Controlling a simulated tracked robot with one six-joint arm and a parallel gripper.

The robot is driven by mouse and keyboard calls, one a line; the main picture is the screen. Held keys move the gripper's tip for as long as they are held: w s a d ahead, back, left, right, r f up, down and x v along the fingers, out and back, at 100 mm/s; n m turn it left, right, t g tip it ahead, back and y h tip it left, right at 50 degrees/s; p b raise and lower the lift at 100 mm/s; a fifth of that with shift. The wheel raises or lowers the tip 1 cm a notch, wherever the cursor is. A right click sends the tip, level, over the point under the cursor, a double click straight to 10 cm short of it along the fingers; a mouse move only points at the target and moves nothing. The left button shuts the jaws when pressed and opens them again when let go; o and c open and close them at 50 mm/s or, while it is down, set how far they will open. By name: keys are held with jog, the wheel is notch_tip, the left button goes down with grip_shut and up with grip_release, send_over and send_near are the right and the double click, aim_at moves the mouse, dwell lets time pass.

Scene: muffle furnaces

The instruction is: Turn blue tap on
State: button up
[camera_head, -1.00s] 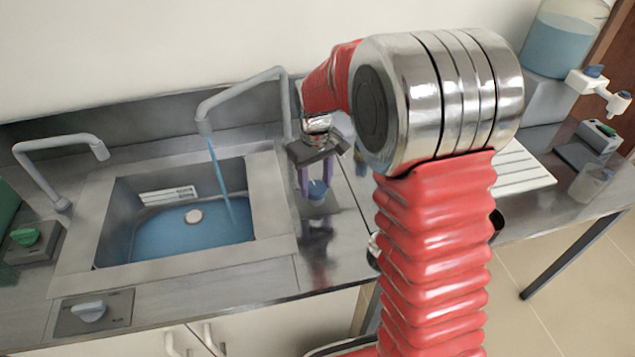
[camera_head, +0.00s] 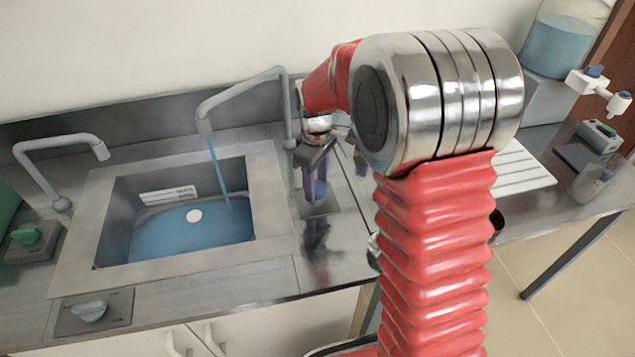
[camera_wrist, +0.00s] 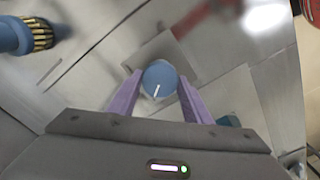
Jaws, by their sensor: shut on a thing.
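The blue tap knob (camera_wrist: 158,80), round with a white line on its top, sits between the purple fingers in the wrist view. My gripper (camera_wrist: 160,93) is shut on it from both sides. In the head view my gripper (camera_head: 314,188) points down at the counter right of the sink and hides the knob. The tall grey faucet (camera_head: 240,92) on the right pours a thin blue stream of water (camera_head: 220,175) into the sink (camera_head: 76,235). The blue water (camera_head: 185,240) covers the sink bottom.
A second grey faucet (camera_head: 62,144) stands left of the sink with no stream showing. A large bottle (camera_head: 560,40) stands at the back right.

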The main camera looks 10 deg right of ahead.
aim_at(316, 187)
jog(key=o, duration=1.1)
jog(key=shift+c, duration=0.2)
notch_tip(316, 187, up, 14)
jog(key=shift+f, duration=0.15)
dwell(0.4)
